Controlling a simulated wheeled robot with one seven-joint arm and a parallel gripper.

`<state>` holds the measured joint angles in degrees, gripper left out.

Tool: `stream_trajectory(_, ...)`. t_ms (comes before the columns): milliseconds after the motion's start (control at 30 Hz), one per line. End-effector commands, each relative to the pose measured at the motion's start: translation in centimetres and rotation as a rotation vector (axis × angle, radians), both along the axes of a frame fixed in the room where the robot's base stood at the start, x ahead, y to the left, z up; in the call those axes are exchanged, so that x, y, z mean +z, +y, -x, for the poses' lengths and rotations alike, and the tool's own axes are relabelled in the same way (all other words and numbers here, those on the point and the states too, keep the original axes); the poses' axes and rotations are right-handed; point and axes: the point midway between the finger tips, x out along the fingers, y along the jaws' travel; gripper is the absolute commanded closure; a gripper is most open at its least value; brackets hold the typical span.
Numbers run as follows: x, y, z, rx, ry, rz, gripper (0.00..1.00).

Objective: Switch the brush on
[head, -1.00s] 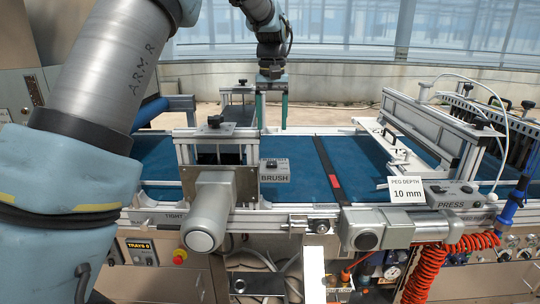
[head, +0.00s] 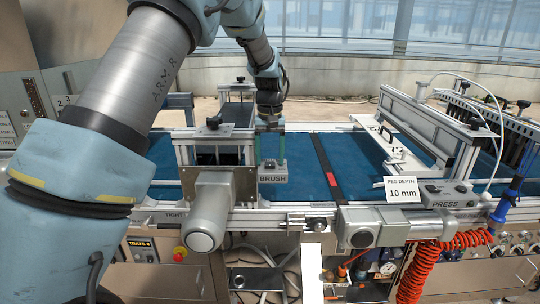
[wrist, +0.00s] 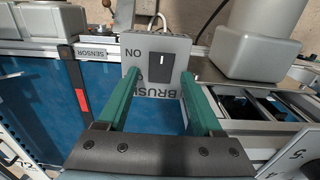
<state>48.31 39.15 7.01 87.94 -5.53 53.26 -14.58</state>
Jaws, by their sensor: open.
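The brush switch box (head: 273,173) is a small grey box labelled BRUSH, beside the brush unit over the blue belt. In the wrist view the box (wrist: 145,88) shows a black rocker switch (wrist: 158,66) with a light mark, and "ON" printed at one side. Which way the rocker is tipped I cannot tell. My gripper (head: 270,160) points down just above or behind the box. In the wrist view my gripper (wrist: 160,80) is open, its two green fingers apart on either side of the box face, with nothing held.
The brush motor (head: 211,212) juts out left of the box. A blue belt (head: 350,160) runs beneath, with a red-marked black strip (head: 330,178). The PRESS box (head: 447,194) and peg depth sign (head: 402,189) stand to the right. A SENSOR label (wrist: 93,52) shows in the wrist view.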

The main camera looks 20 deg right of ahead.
Motion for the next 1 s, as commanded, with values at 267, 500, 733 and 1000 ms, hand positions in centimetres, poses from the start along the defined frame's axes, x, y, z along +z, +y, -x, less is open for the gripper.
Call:
stream_trajectory(267, 0.03, 0.00, -0.01, 0.000, 0.000, 0.000, 0.53)
stream_trajectory(500, 0.05, 0.00, -0.01, 0.000, 0.000, 0.000, 0.80)
stream_trajectory(733, 0.06, 0.01, -0.02, 0.000, 0.000, 0.000, 1.00)
stream_trajectory(1000, -0.10, 0.00, 0.07, 0.000, -0.017, 0.008, 1.00)
